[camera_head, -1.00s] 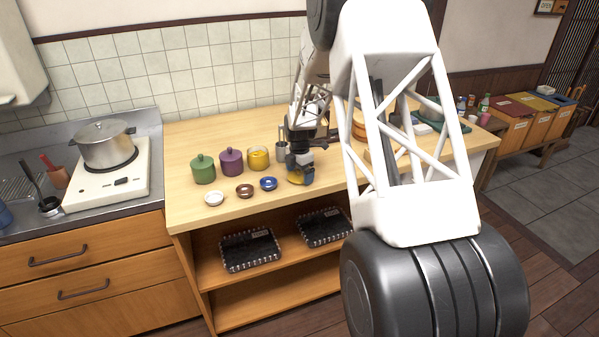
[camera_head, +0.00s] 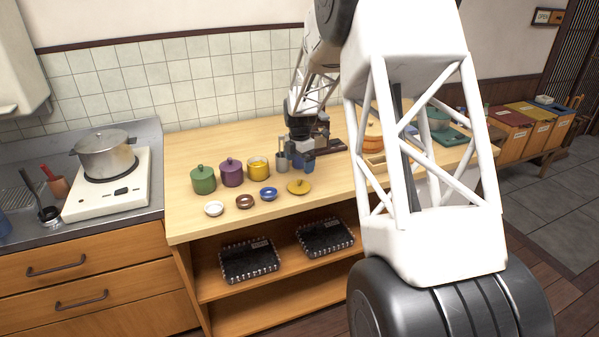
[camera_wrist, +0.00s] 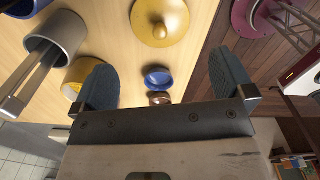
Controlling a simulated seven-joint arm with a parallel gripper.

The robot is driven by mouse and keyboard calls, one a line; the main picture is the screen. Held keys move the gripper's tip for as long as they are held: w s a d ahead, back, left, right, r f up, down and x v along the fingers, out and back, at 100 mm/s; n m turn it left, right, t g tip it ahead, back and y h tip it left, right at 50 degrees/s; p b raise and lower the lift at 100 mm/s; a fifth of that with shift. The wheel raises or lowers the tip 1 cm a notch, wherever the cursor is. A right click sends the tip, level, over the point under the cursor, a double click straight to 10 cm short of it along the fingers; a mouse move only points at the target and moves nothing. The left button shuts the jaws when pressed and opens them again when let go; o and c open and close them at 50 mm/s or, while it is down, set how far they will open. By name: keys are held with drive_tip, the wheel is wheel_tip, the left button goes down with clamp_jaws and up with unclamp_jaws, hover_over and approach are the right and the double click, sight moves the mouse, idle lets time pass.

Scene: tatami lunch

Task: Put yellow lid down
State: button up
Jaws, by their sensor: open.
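The yellow lid (camera_head: 299,186) lies flat, knob up, on the wooden counter near its front edge, right of the small blue dish. It also shows at the top of the wrist view (camera_wrist: 160,22), apart from the fingers. My gripper (camera_head: 308,163) is above the counter, behind the lid. Its two blue fingertips are spread with nothing between them (camera_wrist: 165,88). The yellow pot (camera_head: 258,165) stands without a lid, left of my gripper and beside the purple pot.
Lidded purple (camera_head: 232,174) and green (camera_head: 203,181) pots stand to the left. White (camera_head: 214,208), brown (camera_head: 245,202) and blue (camera_head: 268,194) dishes line the front. A grey cup (camera_head: 282,162) with utensils is close beside my gripper.

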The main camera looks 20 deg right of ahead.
sight(299, 180)
drive_tip(key=shift+r, duration=1.6)
drive_tip(key=s+a+r+m, duration=0.3)
drive_tip(key=s+a+r, duration=0.15)
drive_tip(key=s, duration=0.35)
drive_tip(key=s+a+r+m+t, duration=0.1)
drive_tip(key=s+a+r+m, duration=0.3)
drive_tip(key=s, duration=0.3)
drive_tip(key=s+a+r+m, duration=0.2)
drive_tip(key=s+r+m, duration=0.1)
drive_tip(key=s+r, duration=0.4)
drive_tip(key=s+a+m, duration=0.2)
drive_tip(key=s+m, duration=0.1)
drive_tip(key=s, duration=0.6)
drive_tip(key=s+a+f+m+t, duration=0.1)
drive_tip(key=s+m, duration=0.3)
drive_tip(key=s, duration=0.6)
drive_tip(key=s+a+f+m, duration=0.1)
drive_tip(key=s+a+m, duration=0.2)
drive_tip(key=s, duration=0.6)
drive_tip(key=shift+s+a+m+t, duration=0.15)
drive_tip(key=shift+s+m+t, duration=0.15)
drive_tip(key=shift+m, duration=0.3)
